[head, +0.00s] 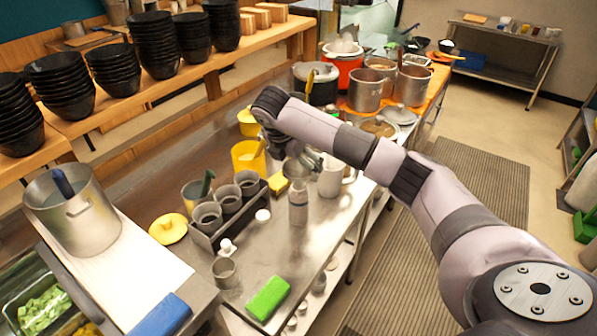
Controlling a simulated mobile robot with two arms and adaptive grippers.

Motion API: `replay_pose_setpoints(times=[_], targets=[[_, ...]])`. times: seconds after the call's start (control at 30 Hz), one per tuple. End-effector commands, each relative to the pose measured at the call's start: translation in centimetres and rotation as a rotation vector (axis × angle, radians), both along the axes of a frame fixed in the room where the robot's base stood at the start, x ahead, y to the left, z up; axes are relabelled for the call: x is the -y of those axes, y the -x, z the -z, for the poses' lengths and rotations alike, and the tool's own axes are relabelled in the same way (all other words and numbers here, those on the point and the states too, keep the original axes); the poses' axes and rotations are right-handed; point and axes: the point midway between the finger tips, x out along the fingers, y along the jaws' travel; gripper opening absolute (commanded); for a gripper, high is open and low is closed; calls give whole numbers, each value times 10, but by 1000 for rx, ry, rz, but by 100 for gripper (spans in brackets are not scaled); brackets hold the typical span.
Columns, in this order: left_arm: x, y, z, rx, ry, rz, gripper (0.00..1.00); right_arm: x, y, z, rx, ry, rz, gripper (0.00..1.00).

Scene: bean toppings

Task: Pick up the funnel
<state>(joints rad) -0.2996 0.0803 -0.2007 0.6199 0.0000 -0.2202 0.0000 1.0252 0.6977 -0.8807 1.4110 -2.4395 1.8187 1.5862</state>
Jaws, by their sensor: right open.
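A grey metal piece that looks like the funnel (293,171) sits just above a clear bottle (298,208) on the steel table. It is small and partly hidden by my right gripper, so I cannot tell whether it rests in the bottle's mouth. My right gripper (312,160) is open, right at the upper side of this piece. My right arm reaches in from the right and bends down over the table. Whether the fingers touch the piece is unclear. My left gripper is out of view.
A white mug (332,178) stands close right of the bottle. A rack of metal cups (228,200) and a yellow container (247,157) stand to the left. A green sponge (268,298) lies near the front. Large pots (366,92) stand at the back.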

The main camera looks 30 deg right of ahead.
Motion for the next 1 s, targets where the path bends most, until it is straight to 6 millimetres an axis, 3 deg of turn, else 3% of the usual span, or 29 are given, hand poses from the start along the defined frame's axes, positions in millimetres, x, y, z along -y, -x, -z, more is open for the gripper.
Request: replay_pose_setpoints(times=[0.03,0.2,0.47,1.0], targets=[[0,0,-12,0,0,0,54,4,2,2,-4,1,2,97],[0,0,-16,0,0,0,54,10,-2,22,-1,-1,1,97],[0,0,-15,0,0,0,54,11,-3,26,1,1,0,97],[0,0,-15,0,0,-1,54,10,-3,25,1,0,0,60]])
